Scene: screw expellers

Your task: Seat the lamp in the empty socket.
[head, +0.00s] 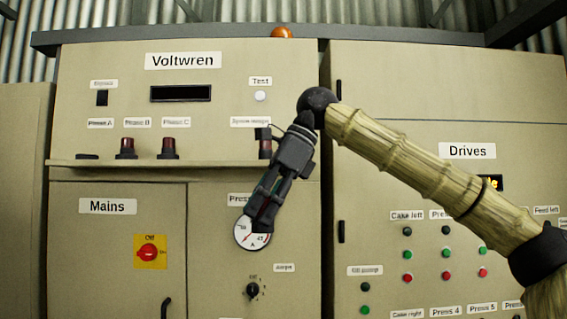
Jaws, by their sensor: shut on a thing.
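My gripper (262,222) hangs tilted down in front of the round white gauge, with its fingers shut on the lamp (267,208). Only a dark reddish sliver of the lamp shows between the dark fingers; the rest is hidden.
The ledge (215,163) runs along the panel below the lamps. The gauge (245,236), a black knob (253,290) and a red-yellow Mains switch (151,252) are on the lower doors. The Drives cabinet with several buttons stands right, behind my arm. The space before the Mains door is clear.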

